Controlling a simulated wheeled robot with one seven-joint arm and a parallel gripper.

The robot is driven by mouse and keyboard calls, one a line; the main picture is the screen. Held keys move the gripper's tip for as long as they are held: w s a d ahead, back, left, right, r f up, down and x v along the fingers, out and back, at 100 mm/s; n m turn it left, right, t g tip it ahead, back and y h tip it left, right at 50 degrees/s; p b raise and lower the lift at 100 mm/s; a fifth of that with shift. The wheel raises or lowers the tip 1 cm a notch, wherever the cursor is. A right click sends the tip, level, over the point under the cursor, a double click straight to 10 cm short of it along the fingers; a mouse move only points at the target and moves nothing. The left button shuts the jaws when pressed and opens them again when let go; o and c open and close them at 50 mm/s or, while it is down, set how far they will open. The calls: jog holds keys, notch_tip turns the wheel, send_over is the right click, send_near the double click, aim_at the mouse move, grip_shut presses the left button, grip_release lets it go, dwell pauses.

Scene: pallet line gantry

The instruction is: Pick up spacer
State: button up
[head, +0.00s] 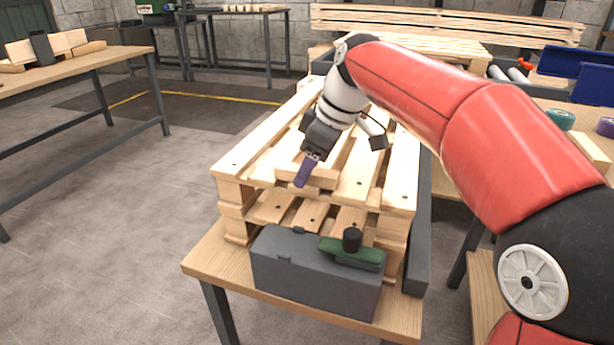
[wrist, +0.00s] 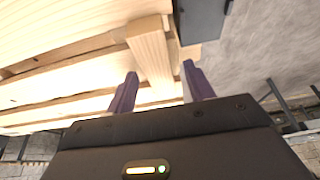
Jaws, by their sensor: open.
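A short pale wooden block, which looks like the spacer (head: 325,179), lies across the top slats of the near pallet in the head view. My gripper (head: 305,172) points down just over it, with a purple finger in front of part of it. In the wrist view the spacer (wrist: 150,52) shows beyond and between the two spread purple fingers of my gripper (wrist: 160,70). The gripper is open and empty. I cannot tell whether the fingertips reach down beside the block.
The stacked pallets (head: 240,190) rest on a wooden table (head: 215,262). A grey box (head: 300,270) with a green and black piece stands at the table's front. A workbench (head: 85,65) with wooden parts is at left. The floor between is clear.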

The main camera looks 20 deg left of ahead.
jog(key=c, duration=1.1)
